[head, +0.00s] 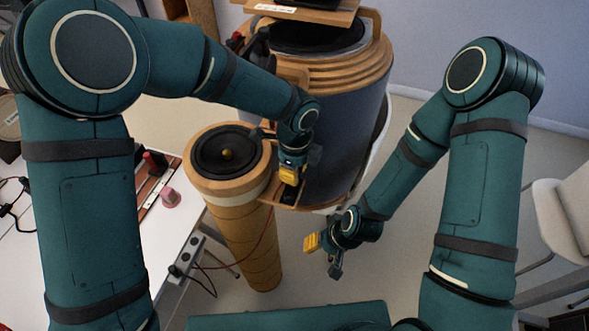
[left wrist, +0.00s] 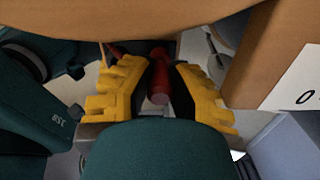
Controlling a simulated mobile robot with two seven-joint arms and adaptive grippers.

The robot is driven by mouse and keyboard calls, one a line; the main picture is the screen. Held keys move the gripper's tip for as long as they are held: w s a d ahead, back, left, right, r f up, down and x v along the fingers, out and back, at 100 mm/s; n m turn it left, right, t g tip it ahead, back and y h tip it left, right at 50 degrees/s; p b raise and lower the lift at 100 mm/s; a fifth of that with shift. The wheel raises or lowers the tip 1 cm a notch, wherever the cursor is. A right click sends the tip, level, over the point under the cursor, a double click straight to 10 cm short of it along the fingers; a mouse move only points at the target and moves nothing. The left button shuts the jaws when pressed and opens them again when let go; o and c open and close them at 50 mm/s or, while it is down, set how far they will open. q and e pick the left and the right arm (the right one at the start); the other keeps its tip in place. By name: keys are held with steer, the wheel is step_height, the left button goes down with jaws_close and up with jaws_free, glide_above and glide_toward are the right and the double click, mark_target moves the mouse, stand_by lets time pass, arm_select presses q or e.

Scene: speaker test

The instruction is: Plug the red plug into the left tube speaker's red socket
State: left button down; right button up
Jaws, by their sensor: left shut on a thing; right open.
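My left gripper (head: 289,177) is just right of a slim wooden tube speaker (head: 245,232) with a black cone on top. In the left wrist view, the left gripper's yellow fingers (left wrist: 160,72) are shut on the red plug (left wrist: 158,88), which lies between them under a wooden surface (left wrist: 150,15). In the head view the plug is hidden by the gripper. A thin red cable (head: 268,228) hangs below it. I cannot make out the red socket. My right gripper (head: 323,257) is open and empty, low to the right of the tube.
A large blue drum-shaped cabinet (head: 340,150) with wooden rings stands close behind the left gripper. A white table (head: 60,270) with a power strip (head: 188,262) and cables is at left. A white chair (head: 568,215) is at right. Open floor (head: 400,285) lies around my right gripper.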

arm_select(q)
steer(key=shift+f+b, duration=0.3)
steer(key=shift+f, duration=0.25)
steer(key=c, duration=1)
jaws_free()
steer(key=shift+o, duration=0.2)
steer(key=shift+r, duration=0.2)
steer(key=shift+r+p, duration=3.05)
steer(key=shift+r, duration=0.65)
steer(key=shift+s+f, duration=0.1)
